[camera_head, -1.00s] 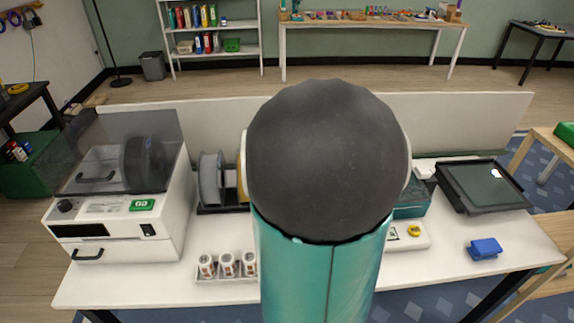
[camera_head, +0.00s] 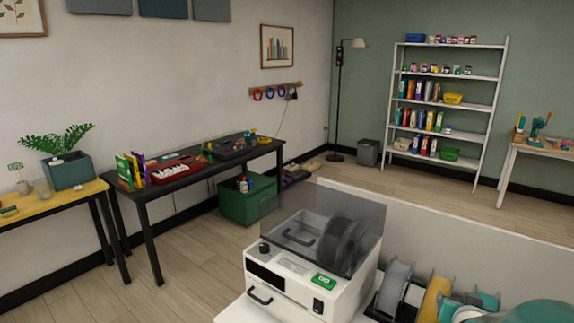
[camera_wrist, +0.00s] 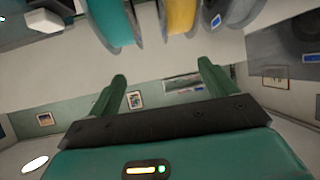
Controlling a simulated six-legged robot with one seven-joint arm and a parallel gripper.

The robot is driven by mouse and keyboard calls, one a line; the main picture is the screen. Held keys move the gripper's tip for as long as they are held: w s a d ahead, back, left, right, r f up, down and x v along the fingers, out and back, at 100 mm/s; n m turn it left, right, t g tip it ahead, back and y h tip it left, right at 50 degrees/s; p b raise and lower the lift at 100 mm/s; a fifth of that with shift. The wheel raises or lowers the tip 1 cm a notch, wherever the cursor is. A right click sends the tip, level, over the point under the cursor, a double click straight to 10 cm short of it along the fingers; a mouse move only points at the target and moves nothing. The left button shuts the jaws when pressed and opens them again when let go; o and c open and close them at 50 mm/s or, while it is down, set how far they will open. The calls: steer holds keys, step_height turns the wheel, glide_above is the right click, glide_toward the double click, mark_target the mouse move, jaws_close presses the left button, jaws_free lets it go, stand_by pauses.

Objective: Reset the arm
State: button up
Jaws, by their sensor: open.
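My gripper (camera_wrist: 163,85) shows in the wrist view as two green fingers set wide apart on a dark bar. It is open, with nothing between the fingers. Beyond the fingertips are a teal spool (camera_wrist: 112,22) and a yellow spool (camera_wrist: 181,16), apart from the fingers. In the head view a teal part of my arm shows at the lower right corner; the gripper itself is not visible there.
A white machine (camera_head: 300,285) with a smoky lid stands on the white table, beside a grey spool (camera_head: 394,286) and a yellow spool (camera_head: 433,299). A black table (camera_head: 200,168), a green crate (camera_head: 245,207) and a white shelf (camera_head: 446,77) stand further off. Wooden floor (camera_head: 185,255) is open at left.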

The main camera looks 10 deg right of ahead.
steer(key=a+r+n+y, duration=0.2)
steer(key=a+r+y, duration=0.1)
steer(key=a, duration=0.8)
steer(key=a+r+n+y, duration=0.3)
steer(key=a, duration=0.7)
steer(key=s+a+r+n+g+y, duration=0.2)
steer(key=s+a, duration=0.6)
steer(key=a, duration=0.4)
steer(key=shift+s+a+n+g, duration=0.2)
steer(key=shift+s+n+g, duration=0.15)
steer(key=shift+n+g, duration=0.45)
